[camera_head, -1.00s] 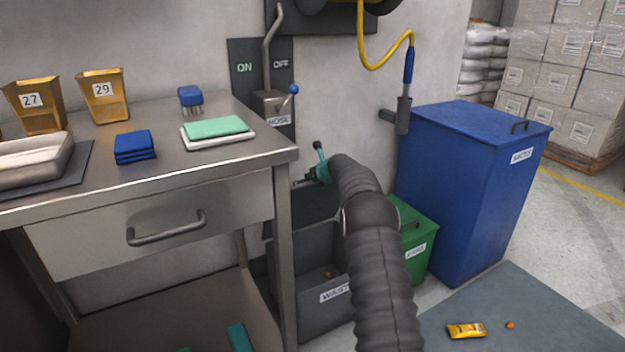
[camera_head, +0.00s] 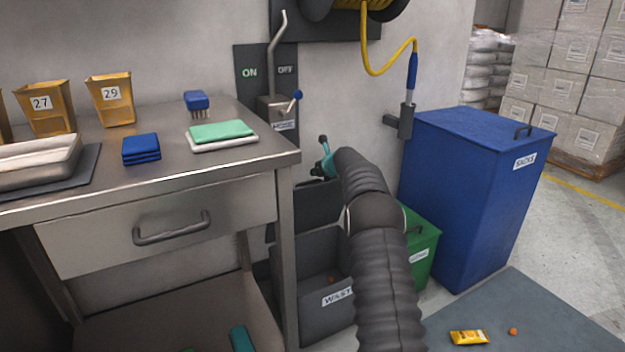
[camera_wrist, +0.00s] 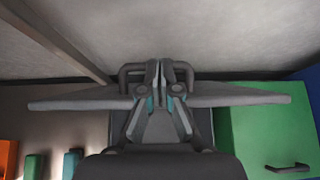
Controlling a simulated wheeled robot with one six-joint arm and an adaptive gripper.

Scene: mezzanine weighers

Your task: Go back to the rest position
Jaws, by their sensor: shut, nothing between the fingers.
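My gripper (camera_head: 322,168) shows in the head view at the end of my dark, sleeved arm, partly hidden behind the arm. It is raised above the grey waste bin (camera_head: 312,265), near the wall and right of the steel bench.
The steel bench (camera_head: 262,162) with a drawer stands left of my arm. The green bin (camera_head: 421,250) and tall blue sacks bin (camera_head: 455,190) stand right of it. A yellow packet (camera_head: 469,338) and a small orange piece (camera_head: 513,331) lie on the floor mat (camera_head: 530,300).

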